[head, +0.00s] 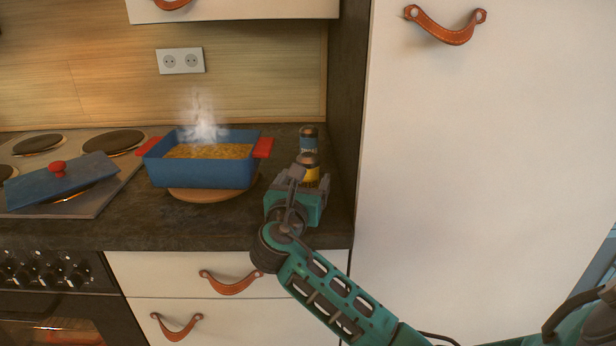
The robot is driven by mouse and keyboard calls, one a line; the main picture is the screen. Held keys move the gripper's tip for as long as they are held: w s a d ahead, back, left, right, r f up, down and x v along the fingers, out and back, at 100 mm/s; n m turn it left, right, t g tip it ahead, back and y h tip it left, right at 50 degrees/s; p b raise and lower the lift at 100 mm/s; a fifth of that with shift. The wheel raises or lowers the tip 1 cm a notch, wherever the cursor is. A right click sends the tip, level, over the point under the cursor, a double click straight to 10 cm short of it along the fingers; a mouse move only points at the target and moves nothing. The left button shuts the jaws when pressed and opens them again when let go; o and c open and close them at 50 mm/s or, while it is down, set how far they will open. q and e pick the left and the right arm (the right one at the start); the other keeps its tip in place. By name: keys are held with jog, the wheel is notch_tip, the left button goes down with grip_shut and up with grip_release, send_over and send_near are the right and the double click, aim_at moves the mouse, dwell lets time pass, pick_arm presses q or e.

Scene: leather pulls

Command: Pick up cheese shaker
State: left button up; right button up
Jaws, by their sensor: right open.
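Two small shakers stand on the dark counter near the tall cabinet side. The front one (309,168) has a dark lid and a yellow body; its lower part is hidden by my gripper. The one behind it (308,140) has a dark lid and a blue-and-pale body. I cannot read the labels, so which one holds cheese is not certain. My right gripper (311,178) is open, right at the yellow shaker in front, with its fingers pointing away from me. Whether a finger touches the shaker cannot be told. My left gripper is out of view.
A steaming blue baking dish (202,176) with red handles sits on a round wooden board (205,195) left of my gripper. Its blue lid (62,180) lies on the stove (100,199). The dark wall panel and tall white cabinet (480,160) close off the right.

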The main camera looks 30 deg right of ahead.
aim_at(305, 180)
jog(key=x, duration=0.3)
jog(key=shift+w+d, duration=0.1)
jog(key=shift+c, duration=0.2)
jog(key=c, duration=1.1)
